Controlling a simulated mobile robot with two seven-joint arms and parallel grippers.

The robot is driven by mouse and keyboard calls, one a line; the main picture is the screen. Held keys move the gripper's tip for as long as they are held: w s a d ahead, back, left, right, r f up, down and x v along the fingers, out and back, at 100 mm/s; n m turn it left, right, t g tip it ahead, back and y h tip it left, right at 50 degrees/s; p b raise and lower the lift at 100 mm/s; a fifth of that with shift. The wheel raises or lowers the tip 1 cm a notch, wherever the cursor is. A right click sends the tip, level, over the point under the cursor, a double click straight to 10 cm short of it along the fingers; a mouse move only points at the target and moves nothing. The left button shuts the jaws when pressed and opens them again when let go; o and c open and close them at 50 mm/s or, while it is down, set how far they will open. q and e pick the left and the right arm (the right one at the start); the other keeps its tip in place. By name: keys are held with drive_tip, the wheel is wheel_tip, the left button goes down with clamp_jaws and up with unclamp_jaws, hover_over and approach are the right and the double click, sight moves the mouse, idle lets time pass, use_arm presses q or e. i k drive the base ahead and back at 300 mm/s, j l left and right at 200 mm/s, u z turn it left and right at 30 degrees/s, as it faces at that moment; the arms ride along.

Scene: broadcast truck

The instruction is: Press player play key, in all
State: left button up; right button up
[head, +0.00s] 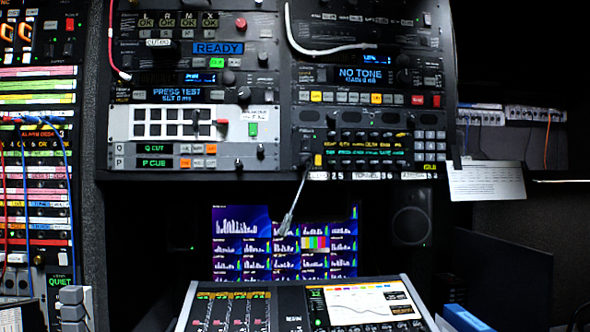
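A pale rack unit (120,124) with a block of dark keys (172,122) is mounted left of centre. A green key (253,129) sits at its right side under a small white label too small to read; I cannot tell for certain that it is the player's play key. Below the dark keys are displays reading Q CUT (153,148) and P CUE (154,163), each beside small orange and white keys. A red-tipped lever (222,122) stands left of the green key. I cannot make out either of my grippers, and nothing is seen touching the keys.
A thin gooseneck (291,208) hangs before the monitor wall (240,245). A lit console (365,303) fills the lower middle. A white paper (486,180) hangs at right. Grey blocks (73,308) stand lower left. Patch cables (72,180) cross the left rack.

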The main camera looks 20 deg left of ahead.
sight(232, 63)
drive_tip(key=u, duration=1.4)
